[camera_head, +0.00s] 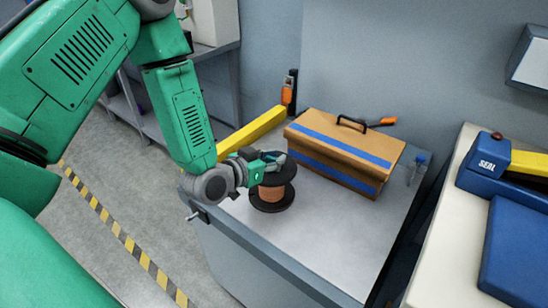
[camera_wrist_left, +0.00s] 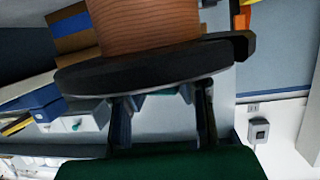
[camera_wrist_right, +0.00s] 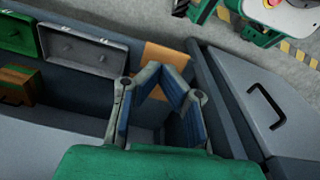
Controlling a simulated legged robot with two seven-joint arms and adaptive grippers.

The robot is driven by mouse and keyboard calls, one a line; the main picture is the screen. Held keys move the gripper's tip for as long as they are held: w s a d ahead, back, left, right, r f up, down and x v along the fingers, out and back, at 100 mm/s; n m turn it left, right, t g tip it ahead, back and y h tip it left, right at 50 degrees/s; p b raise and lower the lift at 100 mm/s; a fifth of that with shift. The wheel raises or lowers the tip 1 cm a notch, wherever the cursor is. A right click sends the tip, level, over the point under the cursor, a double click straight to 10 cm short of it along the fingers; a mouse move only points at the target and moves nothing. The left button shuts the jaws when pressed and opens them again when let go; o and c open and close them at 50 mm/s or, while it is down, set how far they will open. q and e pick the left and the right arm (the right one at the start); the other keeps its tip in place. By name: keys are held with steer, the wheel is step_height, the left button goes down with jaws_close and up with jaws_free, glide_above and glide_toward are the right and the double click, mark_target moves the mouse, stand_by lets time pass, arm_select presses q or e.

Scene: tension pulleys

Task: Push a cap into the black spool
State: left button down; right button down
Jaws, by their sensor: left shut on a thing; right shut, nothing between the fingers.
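The black spool (camera_head: 273,188), wound with copper wire, stands upright on the grey bench top. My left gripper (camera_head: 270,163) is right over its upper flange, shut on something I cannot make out. In the left wrist view, the black flange and copper winding (camera_wrist_left: 145,25) fill the upper middle, and the flange hides the left fingertips. I cannot clearly see a cap in any view. My right gripper (camera_wrist_right: 160,78) is shut and empty, away from the spool; it does not show in the head view.
A brown toolbox with blue stripes (camera_head: 345,150) stands behind the spool on the bench (camera_head: 310,235), with a yellow bar (camera_head: 252,131) at its left. The bench front is clear. Below my right gripper are an open grey case (camera_wrist_right: 78,50) and a handled grey cabinet (camera_wrist_right: 280,110).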

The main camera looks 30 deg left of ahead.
arm_select(q)
steer(key=shift+s+f, duration=0.15)
steer(key=shift+f, duration=0.1)
steer(key=c, duration=1.4)
jaws_free()
steer(key=shift+o, duration=0.2)
steer(key=v, duration=0.7)
steer(key=shift+s+a, duration=0.1)
